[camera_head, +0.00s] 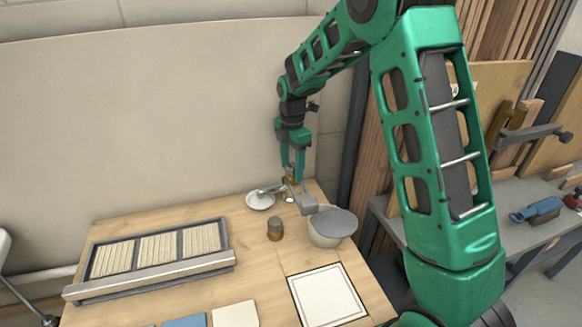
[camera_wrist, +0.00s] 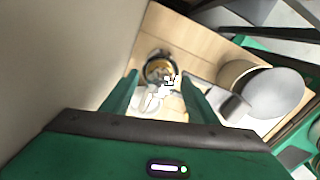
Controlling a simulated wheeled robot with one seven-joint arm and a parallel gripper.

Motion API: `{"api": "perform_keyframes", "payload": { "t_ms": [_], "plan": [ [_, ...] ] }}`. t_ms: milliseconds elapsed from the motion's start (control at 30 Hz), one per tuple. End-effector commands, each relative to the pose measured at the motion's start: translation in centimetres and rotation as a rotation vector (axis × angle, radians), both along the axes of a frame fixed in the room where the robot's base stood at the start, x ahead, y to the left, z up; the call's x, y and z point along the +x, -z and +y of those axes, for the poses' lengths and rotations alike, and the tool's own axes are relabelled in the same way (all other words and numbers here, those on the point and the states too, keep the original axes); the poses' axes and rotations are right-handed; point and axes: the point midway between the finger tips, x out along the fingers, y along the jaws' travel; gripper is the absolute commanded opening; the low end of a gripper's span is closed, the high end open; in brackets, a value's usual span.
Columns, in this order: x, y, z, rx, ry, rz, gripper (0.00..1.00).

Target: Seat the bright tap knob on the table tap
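My gripper (camera_head: 292,177) points down above the back of the wooden table, near the grey table tap (camera_head: 306,203). Its two green fingers stand apart in both views. In the wrist view, a small bright, cross-like piece (camera_wrist: 170,82) shows between the fingers (camera_wrist: 160,75), apart from both; it may be the tap knob. A round thing with a dark rim and gold inside (camera_wrist: 158,67) shows just beyond it. In the head view a small gold-brown patch (camera_head: 291,180) shows at the fingertips. I cannot tell whether the knob touches the tap.
A white dish (camera_head: 260,202) lies left of the tap. An amber jar (camera_head: 275,231) stands in front, and a cream pot (camera_head: 325,240) with a grey lid stands to the right. A slatted tray (camera_head: 229,257) and flat tiles (camera_head: 236,315) occupy the front. A wall rises behind.

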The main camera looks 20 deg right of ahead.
Motion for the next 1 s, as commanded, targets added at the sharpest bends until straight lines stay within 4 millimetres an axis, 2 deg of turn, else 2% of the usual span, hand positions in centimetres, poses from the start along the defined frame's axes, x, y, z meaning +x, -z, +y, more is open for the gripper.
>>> {"api": "perform_keyframes", "payload": {
  "t_ms": [167,267,700,833,1000],
  "plan": [
    [0.1,-0.3,-0.1,0.0,0.003,-0.002,0.54],
    [0.2,-1.2,-0.1,-0.001,0.003,-0.005,0.54],
    [0.4,-9.0,-0.1,0.001,0.001,-0.01,0.54],
    [0.4,-10.4,-0.1,0.002,0.0,-0.011,0.54],
    [0.5,-11.0,-0.1,0.001,0.0,-0.011,0.54]
  ]
}}
